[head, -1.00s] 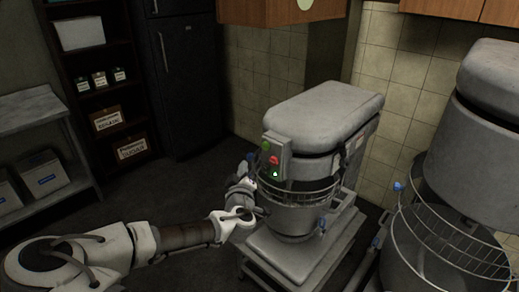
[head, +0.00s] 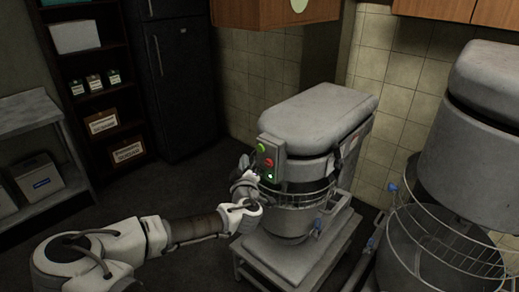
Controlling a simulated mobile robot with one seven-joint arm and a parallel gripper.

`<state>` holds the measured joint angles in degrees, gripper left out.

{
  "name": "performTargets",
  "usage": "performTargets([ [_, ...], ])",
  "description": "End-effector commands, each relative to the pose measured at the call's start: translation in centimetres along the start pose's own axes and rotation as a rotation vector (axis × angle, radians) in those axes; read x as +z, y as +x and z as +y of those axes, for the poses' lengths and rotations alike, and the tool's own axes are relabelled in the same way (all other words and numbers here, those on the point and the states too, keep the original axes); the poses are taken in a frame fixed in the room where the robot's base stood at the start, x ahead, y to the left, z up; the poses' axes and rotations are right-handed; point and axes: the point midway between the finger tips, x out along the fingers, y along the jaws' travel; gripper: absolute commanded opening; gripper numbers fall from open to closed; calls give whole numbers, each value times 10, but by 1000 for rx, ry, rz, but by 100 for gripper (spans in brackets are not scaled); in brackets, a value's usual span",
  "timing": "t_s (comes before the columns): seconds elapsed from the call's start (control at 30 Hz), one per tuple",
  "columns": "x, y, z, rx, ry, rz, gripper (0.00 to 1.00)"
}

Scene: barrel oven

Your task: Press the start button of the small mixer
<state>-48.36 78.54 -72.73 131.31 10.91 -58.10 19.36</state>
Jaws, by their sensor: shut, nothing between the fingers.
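The small mixer (head: 312,118) is grey, with a rounded top and a wire guard, and stands on a low stand in the middle of the head view. A grey control box (head: 272,152) on its left front carries a green button (head: 261,148) at the top, a red button (head: 268,162) below it and a bright green light (head: 270,176) at the bottom. My gripper (head: 248,164) is shut and empty, close to the left side of the control box. Its fingertips are small and dark here, and I cannot tell whether they touch the box.
A larger mixer (head: 490,115) with a wire guard stands at the right. A wooden cabinet (head: 240,14) hangs above, behind the small mixer. A dark fridge (head: 184,80), a shelf unit (head: 97,75) and a metal table (head: 28,118) stand at the back left. The floor between is clear.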

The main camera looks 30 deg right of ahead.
Motion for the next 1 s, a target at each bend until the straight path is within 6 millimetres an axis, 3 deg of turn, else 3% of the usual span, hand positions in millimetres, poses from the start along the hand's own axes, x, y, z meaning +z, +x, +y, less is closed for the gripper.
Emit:
performTargets([
  [0.33, 20, 26, 19, 0, 1, -2, 0],
  [1.0, 22, 29, 21, 0, 0, -1, 0],
])
